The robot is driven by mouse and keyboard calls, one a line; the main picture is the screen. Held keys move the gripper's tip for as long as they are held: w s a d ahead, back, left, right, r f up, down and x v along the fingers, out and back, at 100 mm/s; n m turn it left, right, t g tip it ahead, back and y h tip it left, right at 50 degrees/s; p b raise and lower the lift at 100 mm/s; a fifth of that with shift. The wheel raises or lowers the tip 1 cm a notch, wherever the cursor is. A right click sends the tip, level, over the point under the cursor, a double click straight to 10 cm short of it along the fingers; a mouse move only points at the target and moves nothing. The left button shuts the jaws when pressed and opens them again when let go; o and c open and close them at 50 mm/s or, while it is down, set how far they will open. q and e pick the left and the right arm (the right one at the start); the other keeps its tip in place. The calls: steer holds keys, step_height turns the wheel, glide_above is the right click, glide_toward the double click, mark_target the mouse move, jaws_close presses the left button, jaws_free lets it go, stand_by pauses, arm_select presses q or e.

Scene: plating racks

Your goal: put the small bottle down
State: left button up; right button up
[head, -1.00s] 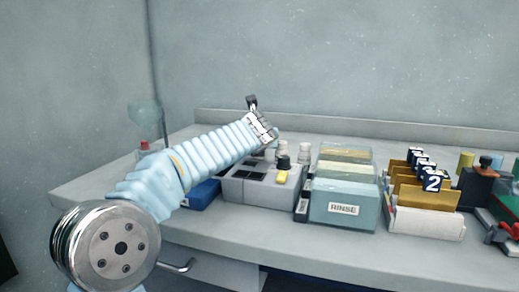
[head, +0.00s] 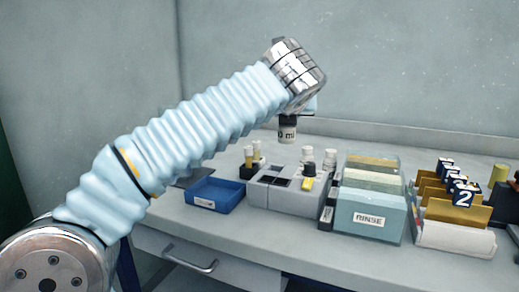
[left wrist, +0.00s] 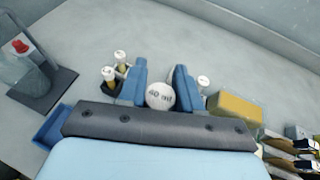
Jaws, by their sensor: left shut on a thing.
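My left gripper (head: 291,112) hangs above the bench, just behind the grey block in the picture, its jaws largely hidden by my wrist. It is shut on the small bottle (head: 287,133), which has a dark band at top and a pale label partly reading "0 ml". The bottle hangs upright, its bottom apart from the bench. In the left wrist view the bottle's round white end (left wrist: 160,96), marked "40 ml", sits between the two blue fingers (left wrist: 161,84). My right gripper is in neither view.
Below stands a grey block (head: 262,196) with dark wells and white-capped bottles (head: 330,160). A blue tray (head: 228,200) and yellow vials (head: 249,154) are left of it. A RINSE tank (head: 368,219) and numbered gold racks (head: 458,212) are right. Bare bench lies behind.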

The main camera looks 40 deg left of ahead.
arm_select(q)
steer(key=s+a+n+g+y+b, duration=0.2)
steer(key=s+n+g+y+b, duration=0.15)
steer(key=s, duration=1.55)
steer(key=b, duration=0.7)
glide_above(216, 193)
steer(key=shift+n+t, duration=0.25)
steer(key=shift+t, duration=0.1)
steer(key=shift+a+f, duration=0.1)
steer(key=shift+f, duration=6.1)
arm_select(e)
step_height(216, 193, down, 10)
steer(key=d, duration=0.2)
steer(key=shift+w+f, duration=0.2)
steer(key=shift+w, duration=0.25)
arm_select(q)
steer(key=shift+f, duration=0.1)
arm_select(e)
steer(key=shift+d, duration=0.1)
arm_select(q)
steer(key=o, duration=1.1)
steer(key=shift+c, duration=0.2)
